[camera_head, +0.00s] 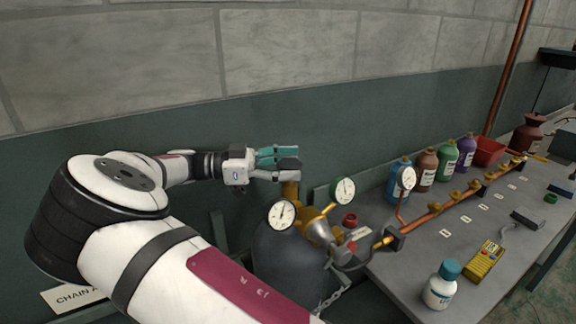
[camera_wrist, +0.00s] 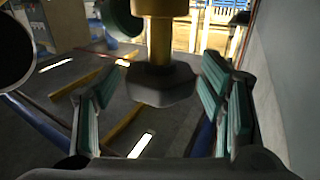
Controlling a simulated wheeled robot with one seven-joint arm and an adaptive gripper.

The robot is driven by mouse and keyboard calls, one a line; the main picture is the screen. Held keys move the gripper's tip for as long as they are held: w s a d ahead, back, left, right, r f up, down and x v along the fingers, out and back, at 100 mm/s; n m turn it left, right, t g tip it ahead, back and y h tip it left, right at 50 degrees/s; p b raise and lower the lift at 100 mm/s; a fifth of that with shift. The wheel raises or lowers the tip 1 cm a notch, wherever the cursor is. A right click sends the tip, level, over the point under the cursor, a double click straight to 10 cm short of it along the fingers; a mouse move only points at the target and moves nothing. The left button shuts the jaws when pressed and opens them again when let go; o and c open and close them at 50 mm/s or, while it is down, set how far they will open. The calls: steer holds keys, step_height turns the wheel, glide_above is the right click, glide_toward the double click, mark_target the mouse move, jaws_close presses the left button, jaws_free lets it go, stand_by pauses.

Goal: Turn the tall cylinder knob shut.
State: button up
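The tall cylinder (camera_head: 283,255) is dark grey, with a brass valve stem (camera_head: 291,190) on top, beside my arm in the head view. Its dark, many-sided knob (camera_wrist: 162,86) shows in the wrist view at the end of the brass stem (camera_wrist: 159,40). My gripper (camera_head: 277,163) is at the top of the stem, reaching in from the left. In the wrist view its teal-padded fingers (camera_wrist: 160,100) are open, one on each side of the knob, with gaps showing. In the head view the fingers mostly hide the knob.
Gauges (camera_head: 282,214) and a brass regulator (camera_head: 318,232) sit close to the stem. The grey bench (camera_head: 415,275) at right holds a copper manifold (camera_head: 445,212), several bottles (camera_head: 426,170), a yellow meter (camera_head: 484,260) and a white bottle (camera_head: 442,290). A wall (camera_head: 290,50) stands behind.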

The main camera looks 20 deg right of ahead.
mark_target(289, 163)
step_height(289, 163, up, 10)
stand_by(0.7)
steer(key=shift+d, duration=0.1)
